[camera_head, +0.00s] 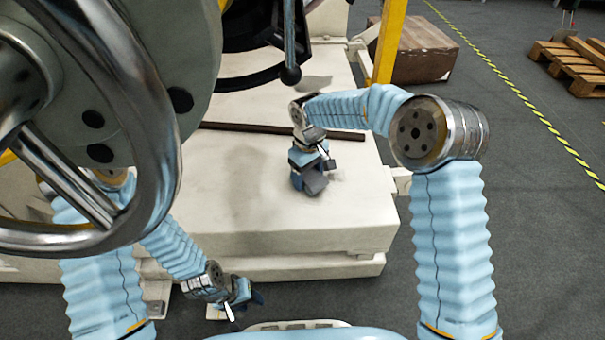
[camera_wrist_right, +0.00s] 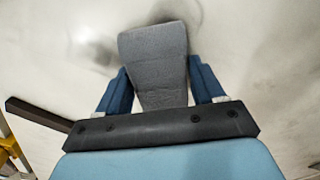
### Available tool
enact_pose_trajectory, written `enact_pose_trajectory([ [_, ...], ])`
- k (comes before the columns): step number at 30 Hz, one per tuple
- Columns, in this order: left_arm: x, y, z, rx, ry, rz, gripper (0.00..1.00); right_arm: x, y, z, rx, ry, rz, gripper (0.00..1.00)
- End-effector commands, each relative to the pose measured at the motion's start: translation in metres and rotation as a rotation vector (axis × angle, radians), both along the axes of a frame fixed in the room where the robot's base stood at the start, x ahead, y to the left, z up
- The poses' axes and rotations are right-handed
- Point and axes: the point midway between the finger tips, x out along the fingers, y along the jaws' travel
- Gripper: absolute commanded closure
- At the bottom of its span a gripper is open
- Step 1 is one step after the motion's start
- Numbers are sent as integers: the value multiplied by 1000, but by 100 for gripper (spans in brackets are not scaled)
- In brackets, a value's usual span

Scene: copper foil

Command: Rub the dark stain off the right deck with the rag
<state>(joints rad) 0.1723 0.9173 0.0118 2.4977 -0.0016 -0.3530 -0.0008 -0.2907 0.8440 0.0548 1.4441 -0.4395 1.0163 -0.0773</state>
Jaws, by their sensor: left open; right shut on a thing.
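The cream deck (camera_head: 270,215) lies in front of me, and its pale surface fills the right wrist view (camera_wrist_right: 265,70). My right gripper (camera_head: 309,180) is low over the deck's right part, shut on the grey rag (camera_wrist_right: 158,65). The rag sits between the two blue fingers and looks flat and stiff. I cannot tell whether it touches the deck. In the right wrist view a faint dark smudge (camera_wrist_right: 96,55) lies left of the rag; a dark patch above the rag is partly hidden, stain or shadow. My left gripper (camera_head: 246,297) is open and empty below the deck's front edge.
A dark bar (camera_head: 240,127) crosses the deck behind my right gripper. A large metal handwheel (camera_head: 160,150) blocks the left side. A black-knobbed lever (camera_head: 290,73) hangs above the deck. A yellow post (camera_head: 389,40) stands behind; a brown box (camera_head: 425,52) and pallet (camera_head: 570,62) are farther right.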

Motion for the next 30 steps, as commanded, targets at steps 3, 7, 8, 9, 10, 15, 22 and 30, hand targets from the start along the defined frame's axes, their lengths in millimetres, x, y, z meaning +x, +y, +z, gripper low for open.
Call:
enact_pose_trajectory([
  [3, 0, 0, 0, 0, 0, 0, 57, 0, -13, -1, -1, 1, -5, 56],
  [7, 0, 0, 0, 0, 0, 0, 57, 0, -26, -3, -2, 1, -3, 56],
  [8, 0, 0, 0, 0, 0, 0, 57, 0, -28, -3, -2, 1, -3, 56],
  [9, 0, 0, 0, 0, 0, 0, 57, 0, -30, -3, -2, 1, -4, 56],
  [10, 0, 0, 0, 0, 0, 0, 57, 0, -31, -3, -3, 2, -3, 56],
  [15, 0, 0, 1, 0, 0, 0, 57, 0, -38, -3, -4, 3, -3, 56],
  [22, 0, 0, 4, 0, 0, 0, 57, -1, -61, -3, -4, 5, -4, 56],
  [30, 0, 0, 5, 0, 0, 0, 57, -1, -73, -2, -4, 5, -4, 56],
])
